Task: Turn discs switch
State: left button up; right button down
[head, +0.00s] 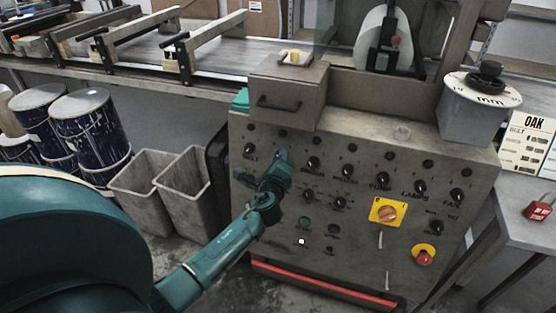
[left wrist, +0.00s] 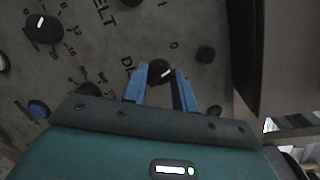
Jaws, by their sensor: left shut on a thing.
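The discs switch is a small black knob with a white pointer mark, in the left wrist view (left wrist: 160,70). It sits on the grey control panel (head: 290,220), by a partly covered label starting with "D". The pointer slants up toward the 0 and 1 marks, but its exact setting is hard to tell. My left gripper (head: 281,156) is at the panel's upper left, and its blue fingers (left wrist: 160,80) are closed on the knob's two sides. In the head view my gripper hides the knob. My right gripper is not in view.
The belt knob (head: 249,149) is left of my gripper and other knobs (head: 313,163) are to its right. A drawer box (head: 290,95) juts out above. A yellow rotary switch (head: 387,212) and red stop button (head: 424,257) are lower right. Grey bins (head: 187,190) stand left.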

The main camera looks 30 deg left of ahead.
pick_arm(q)
jog(key=shift+n, duration=1)
jog(key=o, duration=1)
jog(key=shift+c, duration=0.2)
jog(key=p+v, duration=0.1)
jog(key=v, duration=1.2)
jog(key=shift+r, duration=0.3)
